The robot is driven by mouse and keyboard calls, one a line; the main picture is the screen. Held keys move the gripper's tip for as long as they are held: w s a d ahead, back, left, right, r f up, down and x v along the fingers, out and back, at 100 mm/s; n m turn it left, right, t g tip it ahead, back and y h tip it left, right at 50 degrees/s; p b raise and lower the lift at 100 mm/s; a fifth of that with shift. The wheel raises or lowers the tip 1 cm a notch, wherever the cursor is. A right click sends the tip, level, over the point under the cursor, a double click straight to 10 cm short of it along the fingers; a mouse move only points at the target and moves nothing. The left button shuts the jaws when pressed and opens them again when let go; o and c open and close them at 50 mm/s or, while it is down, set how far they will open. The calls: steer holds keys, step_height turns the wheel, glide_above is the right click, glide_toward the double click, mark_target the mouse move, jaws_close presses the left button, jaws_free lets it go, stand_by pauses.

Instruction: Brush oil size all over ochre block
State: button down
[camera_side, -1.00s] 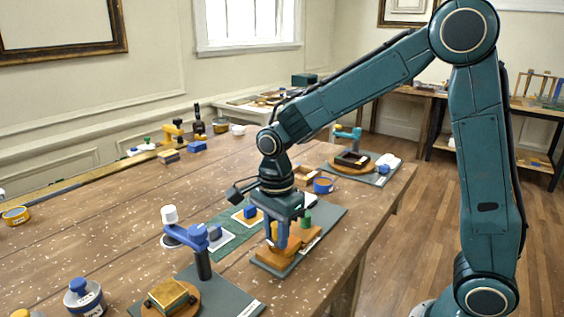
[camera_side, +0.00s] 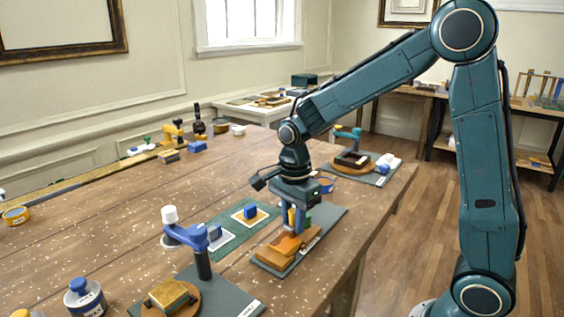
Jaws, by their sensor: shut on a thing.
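My gripper (camera_side: 292,228) is shut on a small yellow piece (camera_side: 292,216) that shows between its blue fingers. Its lower end is hard to make out, so I cannot tell whether it is a brush. The gripper is over the orange-brown wooden stand (camera_side: 272,251) on a grey mat. An ochre-topped block (camera_side: 169,293) lies on a round wooden turntable (camera_side: 191,309) at the front, well away from the gripper.
A blue-topped piece (camera_side: 250,211) sits on a white sheet on the green mat. A blue-capped jar (camera_side: 83,297) stands front left.

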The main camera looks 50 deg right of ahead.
steer(key=shift+a, duration=3.5)
steer(key=shift+w+d, duration=0.1)
steer(key=shift+w, duration=0.45)
steer(key=shift+d, duration=3.45)
steer(key=shift+r, duration=3.9)
